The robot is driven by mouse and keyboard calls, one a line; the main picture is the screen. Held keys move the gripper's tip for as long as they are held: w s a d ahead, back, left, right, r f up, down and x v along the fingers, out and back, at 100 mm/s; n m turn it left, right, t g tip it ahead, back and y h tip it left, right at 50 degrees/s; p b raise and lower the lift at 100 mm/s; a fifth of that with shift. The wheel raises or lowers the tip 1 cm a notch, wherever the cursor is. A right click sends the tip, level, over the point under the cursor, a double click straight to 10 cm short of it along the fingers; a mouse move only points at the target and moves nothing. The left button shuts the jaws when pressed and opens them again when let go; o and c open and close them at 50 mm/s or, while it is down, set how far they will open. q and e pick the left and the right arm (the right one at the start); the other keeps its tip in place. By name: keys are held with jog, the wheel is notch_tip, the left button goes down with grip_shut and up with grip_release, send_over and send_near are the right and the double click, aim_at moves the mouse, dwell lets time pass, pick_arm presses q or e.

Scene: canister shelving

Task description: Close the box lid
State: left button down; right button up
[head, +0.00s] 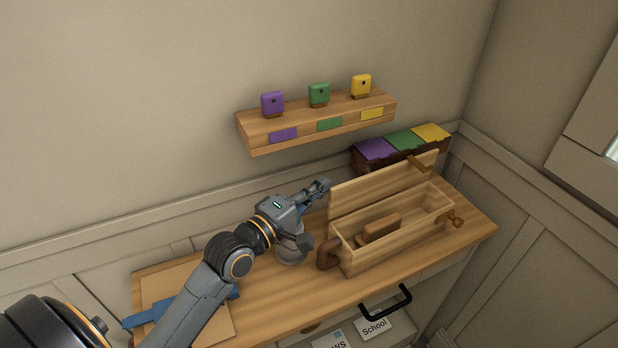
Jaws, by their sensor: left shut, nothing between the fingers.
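A wooden box (392,245) stands on the right part of the wooden table. Its lid (372,188) is open and stands up along the box's back side. A brown block-like object (380,228) lies inside the box. My right gripper is not in view.
A wall shelf (250,137) above holds purple, green and yellow canisters. A dark container with purple, green and yellow panels (405,141) stands behind the lid. A grey object (291,252) sits under my wrist. A board (215,325) lies at the left. A black drawer handle (387,302) juts out in front.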

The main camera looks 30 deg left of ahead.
pick_arm(q)
jog(key=shift+s+d, duration=0.1)
jog(key=shift+d, duration=0.1)
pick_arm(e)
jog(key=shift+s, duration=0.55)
pick_arm(q)
jog(key=shift+s, duration=0.1)
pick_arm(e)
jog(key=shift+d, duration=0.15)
pick_arm(q)
jog(key=shift+d, duration=0.15)
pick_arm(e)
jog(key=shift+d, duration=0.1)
